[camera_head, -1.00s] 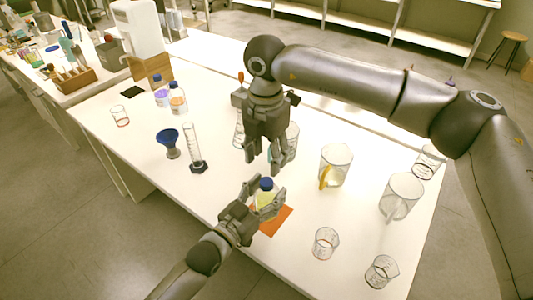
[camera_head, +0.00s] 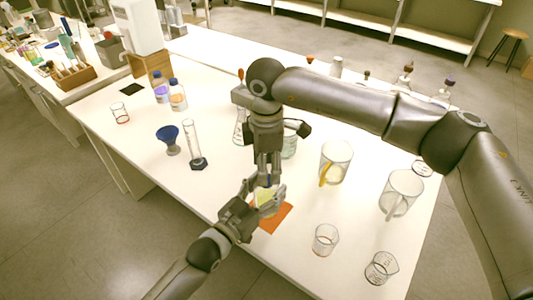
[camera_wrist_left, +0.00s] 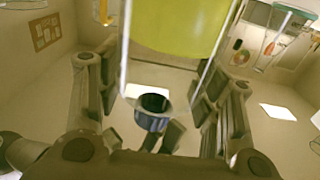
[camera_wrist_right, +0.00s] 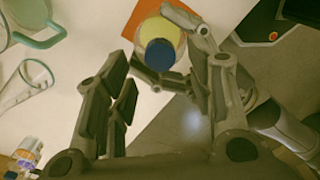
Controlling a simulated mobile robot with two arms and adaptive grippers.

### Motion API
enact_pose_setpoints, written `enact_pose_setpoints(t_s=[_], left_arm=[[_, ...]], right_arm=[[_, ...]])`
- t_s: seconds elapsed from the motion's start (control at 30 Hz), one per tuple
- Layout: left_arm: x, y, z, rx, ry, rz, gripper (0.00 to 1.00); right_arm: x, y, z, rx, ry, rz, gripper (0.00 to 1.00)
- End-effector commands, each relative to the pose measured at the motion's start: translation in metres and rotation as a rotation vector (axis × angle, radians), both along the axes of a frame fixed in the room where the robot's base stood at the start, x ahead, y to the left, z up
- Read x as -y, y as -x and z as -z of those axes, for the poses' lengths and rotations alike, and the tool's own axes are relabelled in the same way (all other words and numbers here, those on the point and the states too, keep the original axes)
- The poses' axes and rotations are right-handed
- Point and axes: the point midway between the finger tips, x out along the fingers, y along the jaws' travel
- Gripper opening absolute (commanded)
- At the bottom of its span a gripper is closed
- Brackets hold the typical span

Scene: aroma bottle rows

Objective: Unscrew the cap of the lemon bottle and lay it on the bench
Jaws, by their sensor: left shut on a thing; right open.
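The lemon bottle, a small bottle with a yellow body (camera_head: 268,208) and a blue cap (camera_wrist_right: 160,53), is upright over the orange mat (camera_head: 277,217). My left gripper (camera_head: 266,198) is shut around the bottle's body. Its yellow body fills the top of the left wrist view (camera_wrist_left: 178,25). My right gripper (camera_head: 268,181) points straight down above the bottle, open, its fingers low near the cap. In the right wrist view the cap lies ahead between the open fingers, with a gap on each side. In the head view the fingers mostly hide the cap.
A clear beaker with a yellow handle (camera_head: 335,162), a large clear jug (camera_head: 400,195) and small beakers (camera_head: 325,240) stand to the right. A blue funnel (camera_head: 168,139), a cylinder (camera_head: 193,147) and two capped bottles (camera_head: 177,95) stand to the left. Bare bench (camera_head: 228,185) lies left of the mat.

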Motion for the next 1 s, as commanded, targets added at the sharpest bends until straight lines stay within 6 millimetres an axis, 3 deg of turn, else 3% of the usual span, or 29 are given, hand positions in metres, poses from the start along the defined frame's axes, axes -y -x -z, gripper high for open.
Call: enact_pose_setpoints(t_s=[0.23,0.6,1.0], left_arm=[[0.000,0.000,0.000,0.000,0.000,0.000,0.00],[0.000,0.000,0.000,0.000,0.000,0.000,0.00],[0.000,0.000,0.000,0.000,0.000,0.000,0.00]], right_arm=[[0.000,0.000,0.029,-0.001,-0.001,0.000,0.49],[0.000,0.000,0.034,0.001,0.000,-0.001,0.48],[0.000,0.000,0.034,0.001,-0.001,-0.001,0.00]])
